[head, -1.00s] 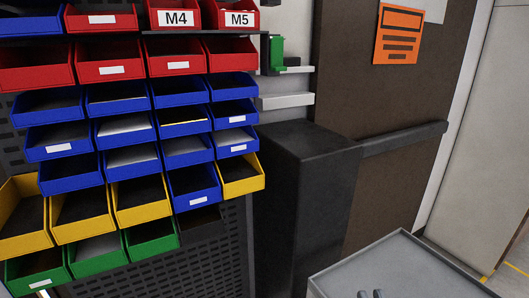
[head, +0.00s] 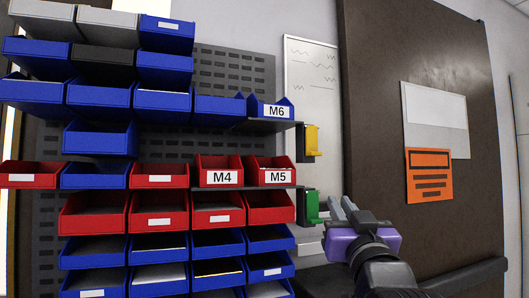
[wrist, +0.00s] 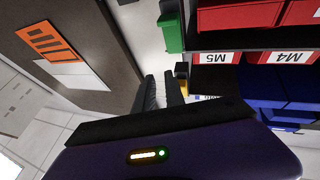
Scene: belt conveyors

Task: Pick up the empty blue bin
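Many blue bins hang on the rack at the left of the head view. One blue bin (head: 100,144) sits alone in its row, a blue bin (head: 220,107) is above M4, and a blue bin labelled M6 (head: 276,111) is beside it. Another blue bin (head: 94,181) sits among the red ones. Some lower blue bins show pale contents; which bin is empty I cannot tell for sure. My gripper (head: 343,209) is at the right of the rack, apart from the bins. In the wrist view its two fingers (wrist: 161,92) stand apart with nothing between them.
Red bins, including M4 (head: 220,178) and M5 (head: 268,178), fill the middle rows. A brown panel (head: 415,60) stands at the right.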

